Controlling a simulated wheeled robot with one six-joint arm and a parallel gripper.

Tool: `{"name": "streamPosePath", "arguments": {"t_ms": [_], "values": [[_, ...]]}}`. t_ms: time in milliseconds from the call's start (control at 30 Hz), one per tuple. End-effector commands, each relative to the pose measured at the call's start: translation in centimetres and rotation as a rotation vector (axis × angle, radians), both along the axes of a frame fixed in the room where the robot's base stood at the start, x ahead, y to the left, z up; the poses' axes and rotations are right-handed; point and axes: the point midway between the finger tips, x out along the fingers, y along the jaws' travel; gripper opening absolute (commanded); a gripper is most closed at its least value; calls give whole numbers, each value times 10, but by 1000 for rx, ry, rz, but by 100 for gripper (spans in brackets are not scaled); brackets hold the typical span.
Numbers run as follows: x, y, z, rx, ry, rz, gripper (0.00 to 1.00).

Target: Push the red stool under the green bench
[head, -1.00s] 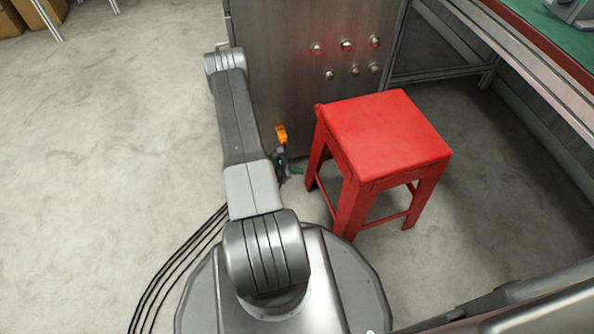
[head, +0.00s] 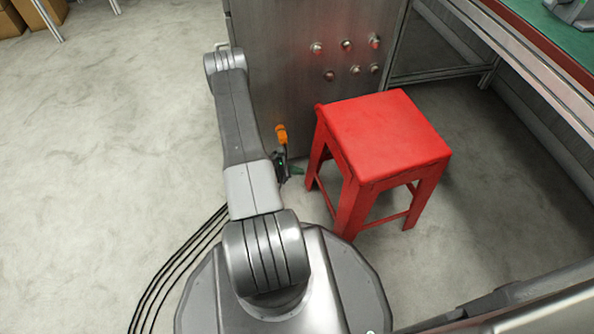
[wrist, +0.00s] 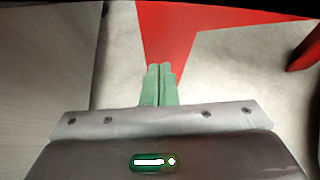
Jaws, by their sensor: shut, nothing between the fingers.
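The red stool (head: 385,132) stands upright on the floor in front of the metal cabinet, with its right side toward the space below the green bench (head: 548,22). The bench has a green top with a red edge at the upper right. My gripper (head: 297,169) is low beside the stool's left legs, partly hidden by my arm in the head view. In the wrist view its green fingers (wrist: 160,70) are together and empty, with a red leg of the stool (wrist: 172,35) just ahead of the tips. I cannot tell whether they touch it.
A metal cabinet (head: 285,75) with several knobs and red lights stands behind the stool. The bench's metal frame (head: 545,85) runs along the right. The floor (head: 490,190) right of the stool is clear. Cardboard boxes (head: 12,18) sit at the upper left.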

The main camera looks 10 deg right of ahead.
Motion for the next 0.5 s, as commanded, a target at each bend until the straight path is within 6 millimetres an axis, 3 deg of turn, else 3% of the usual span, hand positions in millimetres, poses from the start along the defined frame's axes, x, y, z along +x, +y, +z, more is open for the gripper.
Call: {"name": "streamPosePath", "arguments": {"t_ms": [267,500], "values": [[0,-3,0,0,0,-1,0],[1,-19,0,0,0,-2,0]]}}
